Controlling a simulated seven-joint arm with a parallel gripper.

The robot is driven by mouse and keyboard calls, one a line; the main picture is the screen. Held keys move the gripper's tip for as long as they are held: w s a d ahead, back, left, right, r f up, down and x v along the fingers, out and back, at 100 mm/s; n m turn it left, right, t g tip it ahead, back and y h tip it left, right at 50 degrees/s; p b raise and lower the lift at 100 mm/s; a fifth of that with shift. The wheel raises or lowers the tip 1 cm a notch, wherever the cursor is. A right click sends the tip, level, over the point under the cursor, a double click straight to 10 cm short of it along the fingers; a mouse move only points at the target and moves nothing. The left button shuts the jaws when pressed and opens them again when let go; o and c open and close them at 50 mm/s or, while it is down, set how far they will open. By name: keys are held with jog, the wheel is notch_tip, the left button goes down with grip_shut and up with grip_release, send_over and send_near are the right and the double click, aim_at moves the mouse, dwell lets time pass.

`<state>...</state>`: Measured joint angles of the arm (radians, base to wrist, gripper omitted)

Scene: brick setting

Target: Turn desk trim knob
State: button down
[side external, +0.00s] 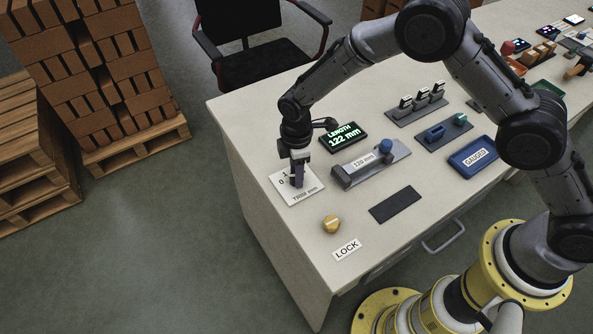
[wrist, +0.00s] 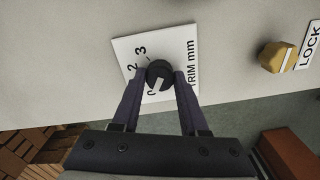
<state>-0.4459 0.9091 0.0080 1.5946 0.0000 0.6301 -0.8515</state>
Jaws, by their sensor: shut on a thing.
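The trim knob (wrist: 159,74) is black and round with a pale pointer line. It sits on a white dial plate (wrist: 128,46) printed with numbers and "TRIM mm". In the wrist view, my gripper (wrist: 159,76) has its two fingers shut on the knob, one on each side. The pointer is turned toward the lower left of the wrist view, near a partly covered digit. In the side external view, my gripper (side external: 298,183) points down over the dial plate (side external: 307,195) near the desk's left edge and hides the knob.
A yellow knob (side external: 331,224) with a LOCK label (side external: 346,249) sits nearer the front edge. A display (side external: 344,136) reads "LENGTH 122 mm", beside a grey gauge fixture (side external: 357,176). A dark pad (side external: 396,204) and a blue GAUGED tray (side external: 470,159) lie to the right.

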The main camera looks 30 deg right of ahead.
jog(key=shift+m, duration=0.3)
jog(key=m, duration=0.7)
jog(key=shift+r, duration=0.1)
jog(key=m, duration=0.4)
jog(key=shift+m, duration=0.4)
jog(key=shift+a+m, duration=0.1)
jog(key=shift+m, duration=1.4)
jog(key=shift+c, duration=2.2)
grip_release()
